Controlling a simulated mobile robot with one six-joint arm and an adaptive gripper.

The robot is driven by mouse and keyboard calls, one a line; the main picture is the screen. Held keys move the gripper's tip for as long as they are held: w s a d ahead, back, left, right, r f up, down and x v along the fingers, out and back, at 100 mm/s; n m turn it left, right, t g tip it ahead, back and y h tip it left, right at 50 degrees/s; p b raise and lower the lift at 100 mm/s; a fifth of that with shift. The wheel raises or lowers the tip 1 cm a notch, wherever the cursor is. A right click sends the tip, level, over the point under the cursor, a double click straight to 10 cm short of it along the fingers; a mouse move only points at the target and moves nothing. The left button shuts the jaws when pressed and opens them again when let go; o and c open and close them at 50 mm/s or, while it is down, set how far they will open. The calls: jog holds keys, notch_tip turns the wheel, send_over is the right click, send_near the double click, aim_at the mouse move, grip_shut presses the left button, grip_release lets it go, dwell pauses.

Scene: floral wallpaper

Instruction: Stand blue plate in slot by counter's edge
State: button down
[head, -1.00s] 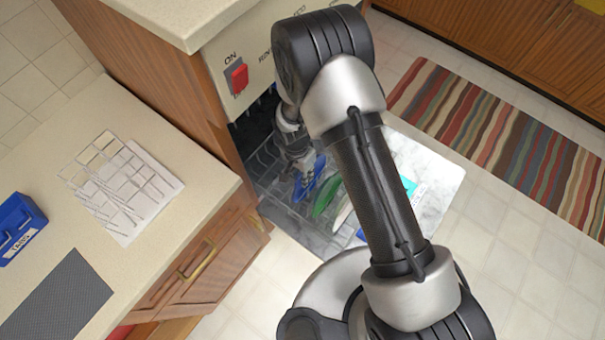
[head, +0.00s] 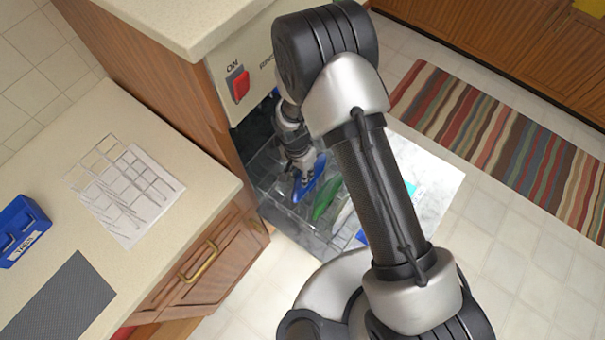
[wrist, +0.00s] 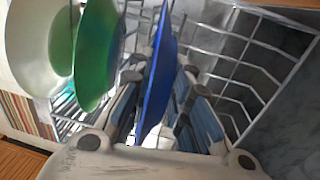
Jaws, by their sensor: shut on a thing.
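The blue plate (head: 312,180) stands on edge in the lower dishwasher rack (wrist: 262,68), and it also shows in the wrist view (wrist: 157,75). My gripper (head: 303,177) reaches down into the dishwasher. In the wrist view its fingers (wrist: 158,95) are on either side of the blue plate, shut on it. The plate's lower part is hidden. A wire dish rack (head: 122,185) stands on a white mat on the left counter (head: 140,120). Its individual slots are hard to make out.
A green plate (wrist: 97,55) and a white plate (wrist: 35,48) stand left of the blue one in the wrist view. A blue labelled holder (head: 20,232) and a dark grey mat (head: 62,300) lie on the counter. The cabinet side (head: 150,90) rises beside the dishwasher.

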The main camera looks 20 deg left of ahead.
jog(key=shift+r+p, duration=2.45)
jog(key=shift+r, duration=2.1)
